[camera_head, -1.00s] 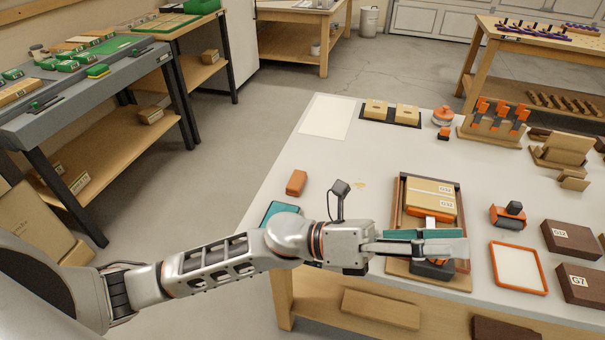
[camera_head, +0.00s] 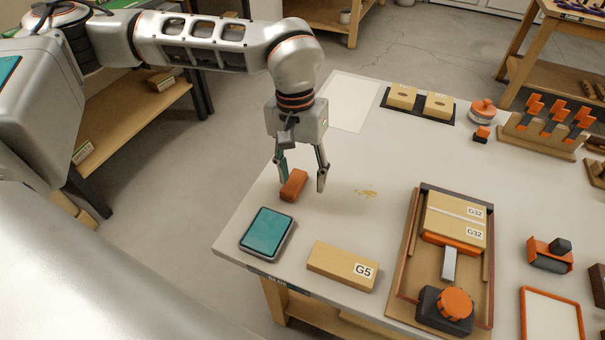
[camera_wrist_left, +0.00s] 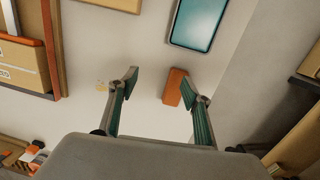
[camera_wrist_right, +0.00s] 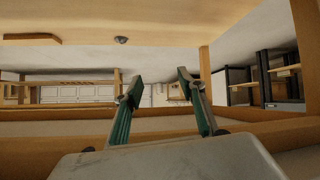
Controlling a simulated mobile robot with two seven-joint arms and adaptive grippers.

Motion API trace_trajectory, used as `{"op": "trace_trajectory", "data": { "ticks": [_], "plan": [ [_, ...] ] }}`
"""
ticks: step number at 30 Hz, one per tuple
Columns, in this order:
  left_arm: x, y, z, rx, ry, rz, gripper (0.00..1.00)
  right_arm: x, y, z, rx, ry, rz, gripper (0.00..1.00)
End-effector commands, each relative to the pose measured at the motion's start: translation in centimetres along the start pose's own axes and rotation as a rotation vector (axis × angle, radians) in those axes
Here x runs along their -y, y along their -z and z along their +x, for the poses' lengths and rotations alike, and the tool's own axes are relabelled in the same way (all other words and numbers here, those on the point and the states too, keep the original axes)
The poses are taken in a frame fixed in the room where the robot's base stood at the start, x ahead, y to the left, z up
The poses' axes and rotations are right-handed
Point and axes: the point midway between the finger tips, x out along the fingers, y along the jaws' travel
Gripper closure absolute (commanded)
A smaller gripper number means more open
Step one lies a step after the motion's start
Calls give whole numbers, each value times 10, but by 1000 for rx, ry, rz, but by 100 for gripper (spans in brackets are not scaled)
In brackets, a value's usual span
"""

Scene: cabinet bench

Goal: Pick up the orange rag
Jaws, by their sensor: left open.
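The orange rag (camera_head: 293,185) looks like a small folded block on the light bench top, near its left edge. My left gripper (camera_head: 302,181) is open and points down at it. The rag shows nearer the left-hand finger in the head view, not centred between the fingers. In the left wrist view the rag (camera_wrist_left: 174,88) shows beside the right-hand fingertip, partly overlapped by it; whether they touch I cannot tell. My right gripper (camera_wrist_right: 159,84) is open and empty in its wrist view, low near wooden bench framing; it does not show in the head view.
A teal-topped pad (camera_head: 267,231) lies just in front of the rag, with a wooden G5 block (camera_head: 342,266) to its right. A wooden tray (camera_head: 411,267) holds G32 boxes. A yellowish stain (camera_head: 366,192) marks otherwise clear surface right of the gripper.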

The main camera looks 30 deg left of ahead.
Motion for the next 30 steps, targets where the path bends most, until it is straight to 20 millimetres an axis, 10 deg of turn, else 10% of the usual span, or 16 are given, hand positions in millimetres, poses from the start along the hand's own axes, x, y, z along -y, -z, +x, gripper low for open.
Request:
{"op": "trace_trajectory", "data": {
  "ticks": [6,30],
  "plan": [
    [32,18,-11,-59,90,34,51,1,-4,0,5,2,0,60],
    [41,35,61,-63,89,34,51,-2,-8,4,2,-7,-10,60]
  ]
}}
